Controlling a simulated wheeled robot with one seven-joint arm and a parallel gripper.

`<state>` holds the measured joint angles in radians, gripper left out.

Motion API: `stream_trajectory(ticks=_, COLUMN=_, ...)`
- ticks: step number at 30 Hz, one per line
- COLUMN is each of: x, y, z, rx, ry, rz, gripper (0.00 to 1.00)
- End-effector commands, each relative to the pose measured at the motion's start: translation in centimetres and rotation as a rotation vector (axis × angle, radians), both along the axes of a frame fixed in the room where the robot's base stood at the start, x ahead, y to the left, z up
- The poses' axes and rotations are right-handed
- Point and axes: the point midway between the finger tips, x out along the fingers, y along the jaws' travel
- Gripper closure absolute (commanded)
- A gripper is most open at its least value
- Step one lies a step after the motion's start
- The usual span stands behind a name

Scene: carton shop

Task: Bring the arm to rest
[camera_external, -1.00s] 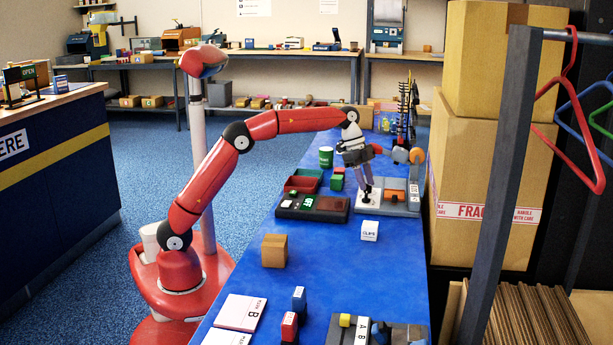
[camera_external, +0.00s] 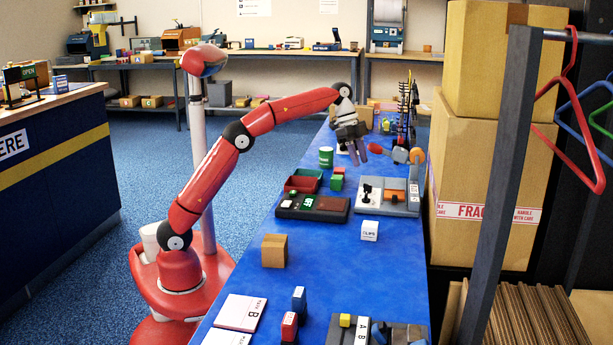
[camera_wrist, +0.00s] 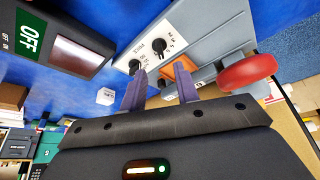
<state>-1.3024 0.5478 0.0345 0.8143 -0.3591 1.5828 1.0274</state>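My gripper (camera_external: 358,158) is in the air above the far part of the blue table, its fingers pointing down. In the wrist view its two purple-grey fingers (camera_wrist: 160,85) stand apart with nothing between them, so it is open and empty. The grey machine (camera_external: 401,209) with a white dial panel (camera_external: 368,207) and black knobs lies nearer the camera than the gripper, apart from it. The wrist view also shows the panel (camera_wrist: 180,22), with black knobs beyond the fingertips.
The machine's red-ended lever (camera_external: 376,148) is just right of my gripper; it looks close in the wrist view (camera_wrist: 247,72). Tall cartons (camera_external: 490,180) stand right.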

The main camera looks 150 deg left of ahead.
Motion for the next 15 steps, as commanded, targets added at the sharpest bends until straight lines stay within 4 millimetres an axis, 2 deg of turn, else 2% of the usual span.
stream_trajectory(ticks=15, x=0.33, y=-0.26, z=0.07, rx=0.001, ry=0.0, rz=-0.002, gripper=0.69)
